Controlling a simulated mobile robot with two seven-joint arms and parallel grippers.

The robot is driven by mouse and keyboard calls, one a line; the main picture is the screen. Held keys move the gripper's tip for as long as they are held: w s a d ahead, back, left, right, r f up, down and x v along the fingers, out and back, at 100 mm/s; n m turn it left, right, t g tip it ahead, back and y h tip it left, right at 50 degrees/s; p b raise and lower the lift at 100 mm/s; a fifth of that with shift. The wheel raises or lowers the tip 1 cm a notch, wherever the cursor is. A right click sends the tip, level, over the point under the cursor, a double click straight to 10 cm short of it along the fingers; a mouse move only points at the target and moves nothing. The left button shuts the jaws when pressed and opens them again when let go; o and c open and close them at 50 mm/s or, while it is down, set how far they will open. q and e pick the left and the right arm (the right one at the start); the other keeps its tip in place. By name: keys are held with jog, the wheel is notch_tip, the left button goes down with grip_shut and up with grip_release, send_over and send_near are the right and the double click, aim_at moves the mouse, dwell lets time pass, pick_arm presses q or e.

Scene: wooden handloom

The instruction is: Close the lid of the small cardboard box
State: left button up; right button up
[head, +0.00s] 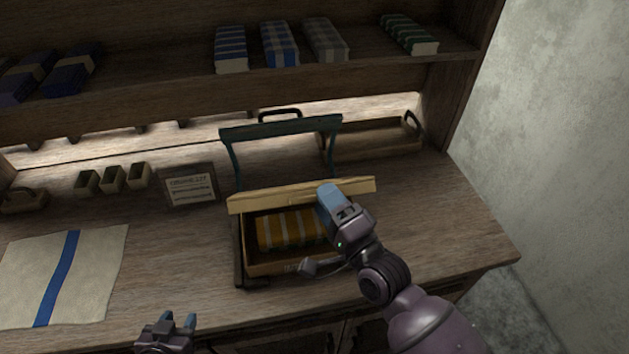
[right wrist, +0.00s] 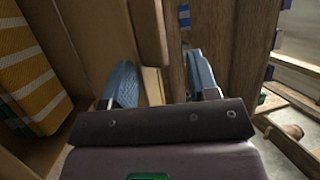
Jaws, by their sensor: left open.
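The small cardboard box (head: 268,268) stands open on the wooden bench, with a folded yellow-and-white striped cloth (head: 283,231) inside. Its tan lid (head: 285,196) is raised along the back of the box. My right gripper (head: 334,200) is over the right part of the box, at the lid, and hides part of both. In the right wrist view its two blue fingers (right wrist: 162,85) are apart, with a tan cardboard edge (right wrist: 150,35) between or just beyond them; contact is unclear. My left gripper (head: 178,322) is open and empty at the bench's front edge.
A teal frame with a handle (head: 281,125) stands behind the box. A wooden tray (head: 375,140) is at back right. The bench right of the box is clear.

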jog(key=shift+s+d+f, duration=0.1)
jog(key=shift+s+d, duration=0.3)
jog(key=shift+s, duration=0.15)
pick_arm(q)
jog(key=shift+f+b, duration=1.05)
jog(key=shift+f, duration=0.05)
jog(key=shift+s+d+f+b, duration=0.1)
jog(key=shift+f+b, duration=0.15)
jog(key=shift+b, duration=1.1)
pick_arm(e)
jog(key=s+d+f, duration=0.6)
jog(key=s+f, duration=0.1)
jog(key=f, duration=0.1)
jog(key=shift+s, duration=0.25)
jog(key=shift+d, duration=0.1)
